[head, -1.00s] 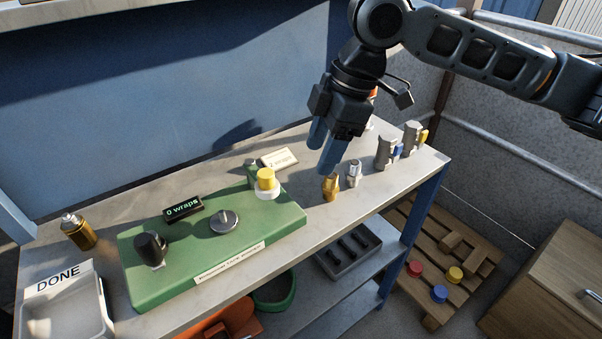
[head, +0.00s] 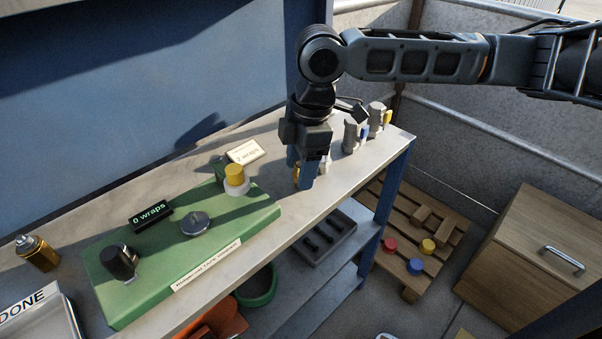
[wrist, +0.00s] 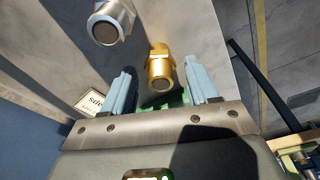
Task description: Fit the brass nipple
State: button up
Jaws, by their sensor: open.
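The brass nipple (wrist: 160,68) stands upright on the bench. In the wrist view it lies between the two pale blue fingers of my gripper (wrist: 160,82), with a gap on each side. In the head view my gripper (head: 303,178) points down over it and hides most of it; a sliver of brass (head: 296,172) shows. The gripper is open and holds nothing. A steel nipple (wrist: 112,20) stands close by at the upper left of the wrist view. The green fixture (head: 150,285) carries a black knob, a grey disc and a yellow-topped white spool (head: 235,180).
The display (head: 150,215) reads "0 wraps"; a card (head: 246,151) behind reads "2 wraps". Grey valve bodies (head: 352,137) stand behind my gripper. A brass-coloured bottle (head: 37,253) and the DONE tray (head: 68,318) are at left. The bench front edge is close to my gripper.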

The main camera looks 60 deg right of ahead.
aim_at(297, 164)
grip_shut()
dwell(0.5)
jog(key=shift+r, duration=0.1)
jog(key=shift+r, duration=0.55)
notch_tip(297, 164, up, 3)
jog(key=shift+f, duration=0.2)
jog(key=s+d+r, duration=0.7)
jog(key=s+d, duration=0.1)
jog(key=shift+s, duration=0.15)
jog(key=shift+d+r, duration=0.1)
